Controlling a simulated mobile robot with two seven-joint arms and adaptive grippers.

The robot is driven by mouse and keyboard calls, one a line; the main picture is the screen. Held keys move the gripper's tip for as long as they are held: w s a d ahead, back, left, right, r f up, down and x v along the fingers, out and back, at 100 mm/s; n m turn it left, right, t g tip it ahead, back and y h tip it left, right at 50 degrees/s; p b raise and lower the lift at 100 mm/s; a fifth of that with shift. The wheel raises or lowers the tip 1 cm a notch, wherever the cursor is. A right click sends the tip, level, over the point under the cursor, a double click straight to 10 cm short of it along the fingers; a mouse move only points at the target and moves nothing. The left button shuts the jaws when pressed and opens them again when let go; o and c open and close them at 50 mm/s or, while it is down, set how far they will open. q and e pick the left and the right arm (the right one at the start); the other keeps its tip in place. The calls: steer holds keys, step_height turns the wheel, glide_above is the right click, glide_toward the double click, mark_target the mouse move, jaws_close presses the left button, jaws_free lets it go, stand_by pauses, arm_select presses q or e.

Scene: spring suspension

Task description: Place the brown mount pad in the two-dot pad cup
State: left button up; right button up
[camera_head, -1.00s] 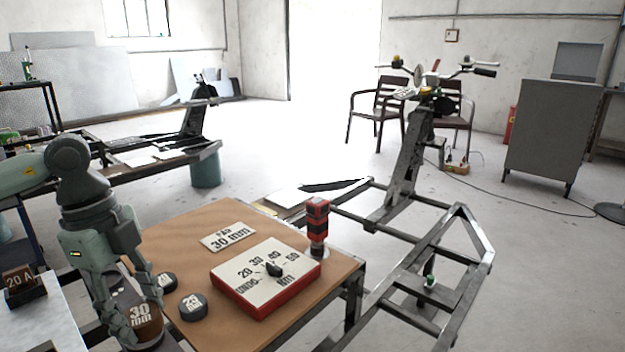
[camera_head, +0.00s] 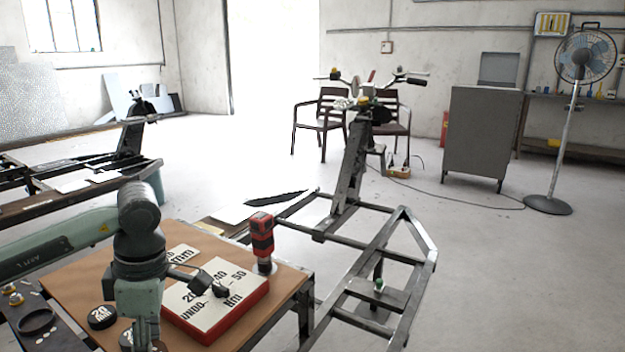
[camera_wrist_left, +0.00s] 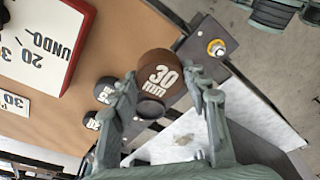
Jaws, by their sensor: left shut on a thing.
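The brown mount pad (camera_wrist_left: 160,75), marked "30 mm", sits between the fingers of my left gripper (camera_wrist_left: 165,88) in the left wrist view. The gripper is shut on it and holds it beside the brown table's edge. In the head view my left arm hangs over the table's near left part; its fingertips and the pad are not clearly visible. A dark plate (camera_head: 62,338) at the lower left carries a round dark cup (camera_head: 37,320) and small brass-coloured fittings. I cannot read its dot marks clearly.
Black round pads (camera_head: 102,317) lie on the brown table (camera_head: 75,268) by a red box with a dial (camera_head: 240,312). A red and black tool (camera_head: 262,240) stands behind it. A metal frame (camera_head: 415,290) stands to the right.

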arm_select(q)
steer(key=d+m, duration=0.1)
steer(key=m, duration=0.4)
steer(key=w+d+f+m+t, duration=0.1)
steer(key=d+m, duration=0.1)
steer(key=m, duration=0.3)
steer(key=w+d+m+t+h, duration=0.1)
steer(key=m, duration=0.5)
steer(key=shift+d+f, duration=0.4)
steer(key=m, duration=0.1)
steer(key=d+m, duration=0.1)
steer(key=m, duration=0.1)
steer(key=shift+w+f, duration=0.1)
steer(key=shift+w, duration=0.1)
steer(key=m, duration=0.2)
steer(key=shift+w+d+f+m+h, duration=0.1)
steer(key=shift+w+d+m+h, duration=0.05)
steer(key=shift+d+m+h, duration=0.2)
arm_select(e)
steer(key=shift+d, duration=0.15)
